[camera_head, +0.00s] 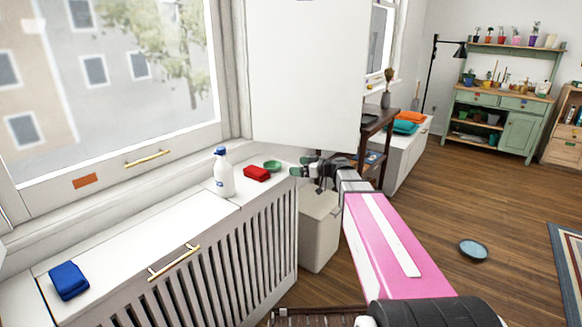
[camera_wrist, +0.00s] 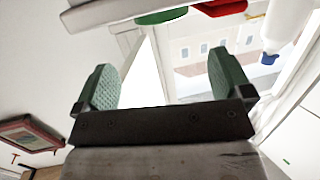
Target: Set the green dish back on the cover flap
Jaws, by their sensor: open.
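The green dish (camera_head: 272,166) sits on the right end of the white radiator cover's top, beside a folded red cloth. It also shows at the top edge of the wrist view (camera_wrist: 162,16), partly cut off. The cover flap (camera_head: 140,235) is the white top panel to the left with a brass handle; a seam parts it from the section under the dish. My gripper (camera_head: 300,168) is just right of the dish, apart from it. In the wrist view my gripper (camera_wrist: 164,80) is open, its two green-padded fingers wide apart with nothing between them.
A white spray bottle (camera_head: 223,173) and the red cloth (camera_head: 257,173) stand left of the dish. A blue cloth (camera_head: 69,281) lies at the flap's far left. A white panel (camera_head: 305,75) rises behind my gripper. Most of the flap is clear.

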